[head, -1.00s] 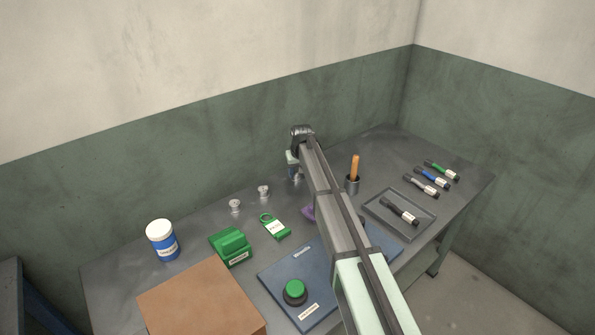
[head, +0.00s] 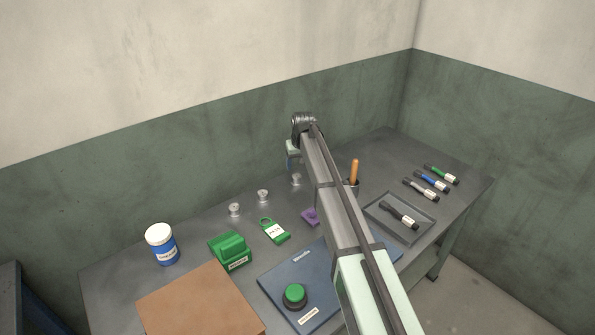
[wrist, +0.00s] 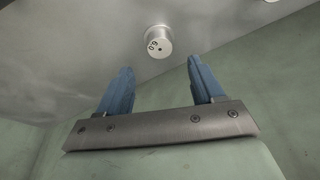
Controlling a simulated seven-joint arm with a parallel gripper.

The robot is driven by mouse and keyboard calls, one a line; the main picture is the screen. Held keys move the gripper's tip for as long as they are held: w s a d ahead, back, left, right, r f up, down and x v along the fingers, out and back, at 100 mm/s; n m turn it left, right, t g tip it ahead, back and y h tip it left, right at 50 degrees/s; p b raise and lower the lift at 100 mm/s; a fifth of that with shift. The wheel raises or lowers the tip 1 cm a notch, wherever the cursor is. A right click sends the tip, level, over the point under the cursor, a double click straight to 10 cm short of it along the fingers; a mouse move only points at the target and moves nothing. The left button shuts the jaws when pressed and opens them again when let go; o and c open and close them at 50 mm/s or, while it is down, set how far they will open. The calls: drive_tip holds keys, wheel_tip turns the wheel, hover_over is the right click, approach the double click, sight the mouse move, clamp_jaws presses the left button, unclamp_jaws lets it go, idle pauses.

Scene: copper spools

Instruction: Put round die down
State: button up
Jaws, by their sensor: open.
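A round metal die (head: 296,179) stands on the grey table below my gripper (head: 291,160), near the wall. In the wrist view, the die (wrist: 157,42) shows its round marked face, just beyond and between the fingertips. The blue fingers of my gripper (wrist: 160,68) are apart with nothing between them. The gripper is above the die and clear of it. Two similar metal pieces (head: 263,195) and (head: 235,209) stand in a row to the left.
A purple item (head: 310,217), a green tag (head: 274,231) and a green block (head: 231,249) lie in front. The wall (head: 230,150) is close behind.

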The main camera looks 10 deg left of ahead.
drive_tip(key=shift+v, duration=2.5)
